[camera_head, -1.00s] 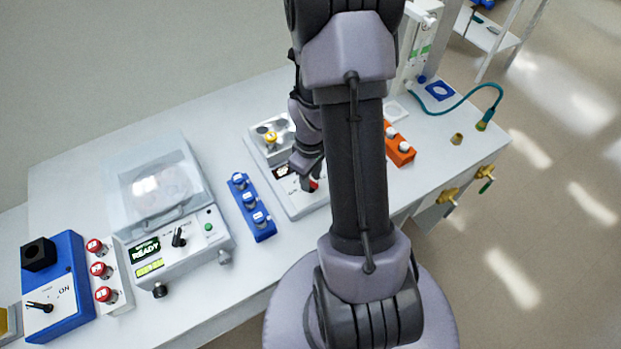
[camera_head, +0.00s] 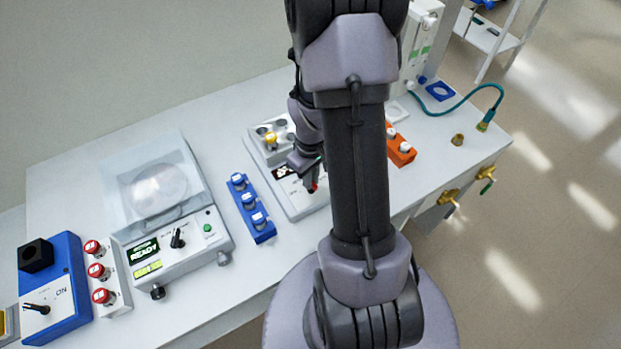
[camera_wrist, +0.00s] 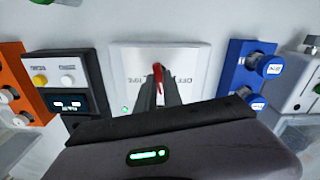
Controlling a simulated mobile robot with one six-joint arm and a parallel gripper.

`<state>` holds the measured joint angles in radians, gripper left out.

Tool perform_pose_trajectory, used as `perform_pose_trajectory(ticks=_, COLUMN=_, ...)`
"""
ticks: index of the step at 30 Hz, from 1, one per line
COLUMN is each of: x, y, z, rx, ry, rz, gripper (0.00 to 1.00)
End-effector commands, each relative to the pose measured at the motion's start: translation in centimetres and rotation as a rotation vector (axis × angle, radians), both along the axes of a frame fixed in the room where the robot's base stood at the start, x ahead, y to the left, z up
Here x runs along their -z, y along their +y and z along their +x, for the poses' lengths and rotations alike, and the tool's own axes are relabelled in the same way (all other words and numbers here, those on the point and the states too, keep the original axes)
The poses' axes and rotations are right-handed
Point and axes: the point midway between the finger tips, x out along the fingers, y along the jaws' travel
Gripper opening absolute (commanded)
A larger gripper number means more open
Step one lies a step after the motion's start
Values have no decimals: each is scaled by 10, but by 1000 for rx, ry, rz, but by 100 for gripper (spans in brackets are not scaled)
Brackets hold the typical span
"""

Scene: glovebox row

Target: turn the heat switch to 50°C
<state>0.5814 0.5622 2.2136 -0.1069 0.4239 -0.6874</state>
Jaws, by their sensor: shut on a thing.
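The heat switch is a small red lever (camera_wrist: 158,72) on a pale panel (camera_wrist: 125,62) in the wrist view. My gripper (camera_wrist: 160,88) is closed around the lever, with its dark fingers on either side and the red tip showing beyond them. My arm hides the unit's right side.
An orange rack (camera_head: 402,157) is to the right. Further left are a lidded device (camera_head: 190,250) reading READY and a blue box (camera_head: 75,295). In the wrist view, a dark box (camera_wrist: 68,88) flanks the panel.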

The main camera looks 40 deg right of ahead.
Motion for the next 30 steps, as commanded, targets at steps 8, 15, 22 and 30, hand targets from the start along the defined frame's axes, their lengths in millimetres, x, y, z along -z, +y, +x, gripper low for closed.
perform_pose_trajectory(ticks=8, x=2, y=-1, z=0, rx=232, ry=-1, rz=-1, gripper=0)
perform_pose_trajectory(ticks=15, x=2, y=-1, z=0, rx=416, ry=-1, rz=-1, gripper=0)
perform_pose_trajectory(ticks=22, x=1, y=-1, z=0, rx=543, ry=-1, rz=-1, gripper=0)
perform_pose_trajectory(ticks=30, x=0, y=-1, z=0, rx=615, ry=-1, rz=0, gripper=0)
